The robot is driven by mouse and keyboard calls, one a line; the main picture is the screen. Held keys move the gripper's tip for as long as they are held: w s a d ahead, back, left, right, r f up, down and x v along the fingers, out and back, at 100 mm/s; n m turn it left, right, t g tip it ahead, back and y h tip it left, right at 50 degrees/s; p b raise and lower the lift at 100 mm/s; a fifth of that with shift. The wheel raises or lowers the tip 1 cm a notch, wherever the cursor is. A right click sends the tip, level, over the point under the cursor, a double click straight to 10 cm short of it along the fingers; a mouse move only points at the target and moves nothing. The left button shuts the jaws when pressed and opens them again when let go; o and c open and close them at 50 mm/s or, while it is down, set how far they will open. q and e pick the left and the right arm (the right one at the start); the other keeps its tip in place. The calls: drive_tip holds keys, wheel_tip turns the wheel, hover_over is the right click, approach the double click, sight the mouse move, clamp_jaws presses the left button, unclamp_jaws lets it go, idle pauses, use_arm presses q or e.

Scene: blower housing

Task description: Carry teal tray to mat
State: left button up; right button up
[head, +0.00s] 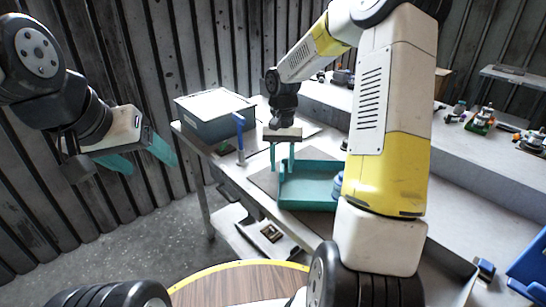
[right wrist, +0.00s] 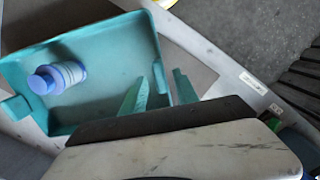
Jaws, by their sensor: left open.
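The teal tray (head: 308,190) is on the grey worktop, partly hidden by my right arm in the head view. In the right wrist view the tray (right wrist: 110,55) holds a white and blue bottle (right wrist: 58,77) lying on its side. A dark grey mat-like patch (head: 264,181) shows beside and partly under the tray; I cannot tell if the tray touches it. My right gripper (head: 281,163) is at the tray's left wall, fingers apart, one on each side of the wall (right wrist: 160,84). My left gripper (head: 143,158) is open and empty in the air, left of the worktop.
A grey-blue box with a white lid (head: 211,117) stands at the worktop's far left corner. A blue upright post (head: 239,138) is between it and the tray. Small parts (head: 484,121) lie on the right bench.

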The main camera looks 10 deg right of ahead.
wheel_tip(320, 180, up, 10)
drive_tip(key=w, duration=0.1)
drive_tip(key=s+r+n+t+y, duration=0.1)
drive_tip(key=s+r+t, duration=0.2)
drive_tip(key=s, duration=0.8)
drive_tip(key=s+a+r+n+t+y, duration=0.1)
drive_tip(key=s+r+t, duration=0.3)
drive_tip(key=s, duration=0.7)
wheel_tip(320, 180, up, 3)
drive_tip(key=shift+a+f+n, duration=0.15)
drive_tip(key=shift+f+n, duration=0.05)
drive_tip(key=shift+n, duration=0.6)
